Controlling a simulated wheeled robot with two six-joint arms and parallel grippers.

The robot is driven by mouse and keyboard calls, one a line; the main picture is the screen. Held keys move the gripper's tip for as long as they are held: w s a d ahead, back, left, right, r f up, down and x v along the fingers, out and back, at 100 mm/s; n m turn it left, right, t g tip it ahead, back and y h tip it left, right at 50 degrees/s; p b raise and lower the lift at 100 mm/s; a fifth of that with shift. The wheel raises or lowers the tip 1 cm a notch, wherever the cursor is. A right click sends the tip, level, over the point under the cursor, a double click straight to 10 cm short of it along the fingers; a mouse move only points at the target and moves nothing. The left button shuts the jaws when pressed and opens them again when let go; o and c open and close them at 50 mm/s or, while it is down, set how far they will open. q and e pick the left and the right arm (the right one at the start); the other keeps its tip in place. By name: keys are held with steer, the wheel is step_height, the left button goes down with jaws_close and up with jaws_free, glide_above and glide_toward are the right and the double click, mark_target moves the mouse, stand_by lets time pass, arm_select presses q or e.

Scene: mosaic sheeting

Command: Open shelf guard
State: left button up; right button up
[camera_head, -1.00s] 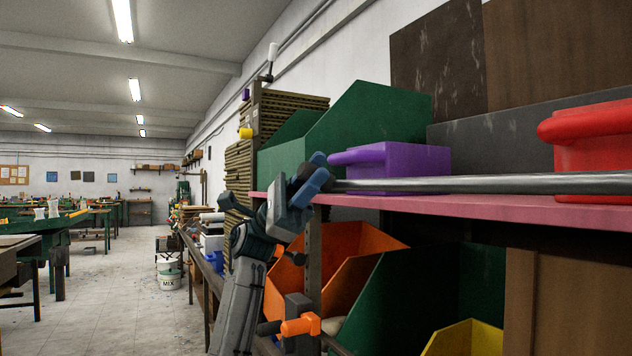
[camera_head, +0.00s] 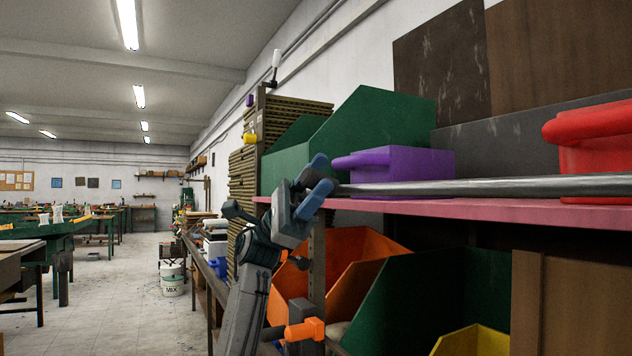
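The shelf guard is a long grey metal bar (camera_head: 480,187) running level along the front of the pink shelf (camera_head: 480,207). Its left end is beside my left gripper (camera_head: 319,181). The gripper has two blue fingertips, which stand apart with a gap between them, so it looks open. The lower fingertip overlaps the bar's end in the picture; I cannot tell if they touch. My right gripper is not in view.
On the shelf stand a green bin (camera_head: 365,130), a purple block with a handle (camera_head: 400,165) and a red one (camera_head: 595,150). Below are an orange bin (camera_head: 350,262), a dark green bin (camera_head: 400,290) and a yellow bin (camera_head: 475,342).

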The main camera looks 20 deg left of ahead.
arm_select(q)
steer(key=b+v, duration=0.1)
steer(key=v, duration=1)
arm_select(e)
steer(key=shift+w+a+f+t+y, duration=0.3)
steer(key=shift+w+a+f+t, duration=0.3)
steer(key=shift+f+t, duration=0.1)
